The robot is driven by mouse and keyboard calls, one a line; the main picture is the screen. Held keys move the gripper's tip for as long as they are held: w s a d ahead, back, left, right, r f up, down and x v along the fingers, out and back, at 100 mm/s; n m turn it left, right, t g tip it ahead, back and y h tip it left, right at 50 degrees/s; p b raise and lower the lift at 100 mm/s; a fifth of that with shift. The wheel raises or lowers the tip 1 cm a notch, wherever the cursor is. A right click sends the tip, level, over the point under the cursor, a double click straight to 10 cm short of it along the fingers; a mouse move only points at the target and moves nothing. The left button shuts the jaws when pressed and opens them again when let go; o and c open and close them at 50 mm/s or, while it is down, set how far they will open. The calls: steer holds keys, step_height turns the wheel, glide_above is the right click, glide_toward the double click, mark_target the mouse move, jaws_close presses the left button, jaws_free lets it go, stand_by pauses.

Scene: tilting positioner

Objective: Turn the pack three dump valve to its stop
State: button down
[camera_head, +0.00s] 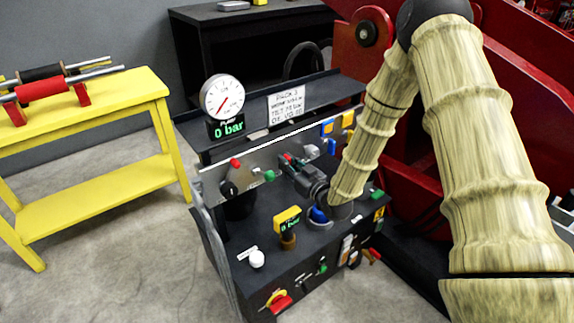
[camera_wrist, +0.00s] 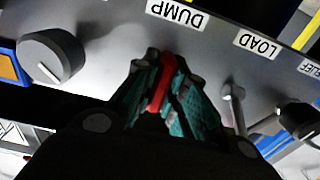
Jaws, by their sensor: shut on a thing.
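The dump valve has a red handle (camera_wrist: 164,80) on the grey panel, beside the DUMP label (camera_wrist: 177,14), which appears upside down in the wrist view. My gripper (camera_wrist: 160,92) is shut on this handle, with a green-lined finger on each side. In the head view my gripper (camera_head: 289,167) reaches the sloped panel of the pack marked PACK 3 (camera_head: 286,104), and a bit of red shows at its tips. The fingers hide much of the handle and the valve body. The round gauge (camera_head: 222,97) has a display (camera_head: 229,129) reading 0 bar.
In the wrist view a dark knob (camera_wrist: 52,57) is left of my fingers, and a metal lever (camera_wrist: 234,108) stands close on the right below the LOAD label (camera_wrist: 257,45). A yellow bench (camera_head: 95,190) stands left; red machinery (camera_head: 500,90) is behind my arm.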

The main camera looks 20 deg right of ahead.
stand_by(0.4)
steer(key=c, duration=1.5)
jaws_free()
steer(key=shift+o, duration=0.2)
steer(key=v, duration=1.2)
steer(key=s+a+f+m+g+h, duration=0.2)
steer(key=s+f+g, duration=0.4)
steer(key=s+f, duration=0.6)
steer(key=s+a+f+m+g+h, duration=0.1)
steer(key=s+a+f+g+h, duration=0.15)
steer(key=s+f+g, duration=0.7)
steer(key=s+f+m+g+h, duration=0.1)
steer(key=s+f, duration=0.4)
steer(key=s, duration=0.3)
steer(key=s+f+h, duration=0.1)
steer(key=s+f, duration=0.3)
steer(key=s, duration=0.4)
step_height(320, 180, up, 13)
steer(key=p, duration=1.3)
steer(key=shift+s+d, duration=0.15)
steer(key=shift+d, duration=0.05)
